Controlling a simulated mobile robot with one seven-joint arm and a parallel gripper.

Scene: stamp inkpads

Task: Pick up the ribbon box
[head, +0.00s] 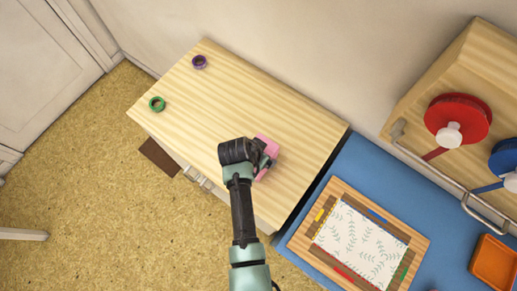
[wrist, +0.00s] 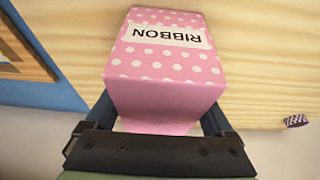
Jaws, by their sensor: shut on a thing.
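The ribbon box (head: 267,143) is pink with white dots and a "RIBBON" label. It is at the front right part of the light wooden cabinet top (head: 235,90) in the head view, partly hidden by my gripper (head: 268,158). In the wrist view the ribbon box (wrist: 165,60) fills the middle, with its label upside down. My gripper (wrist: 165,120) is shut on it, a finger along each side. I cannot tell whether the box touches the cabinet top.
A purple roll (head: 199,62) and a green roll (head: 157,104) lie on the cabinet's left part. To the right, a blue surface (head: 350,160) holds a wooden frame (head: 297,238) with patterned paper and an orange tray (head: 492,263). A shelf with red (head: 466,108) and blue reels stands behind.

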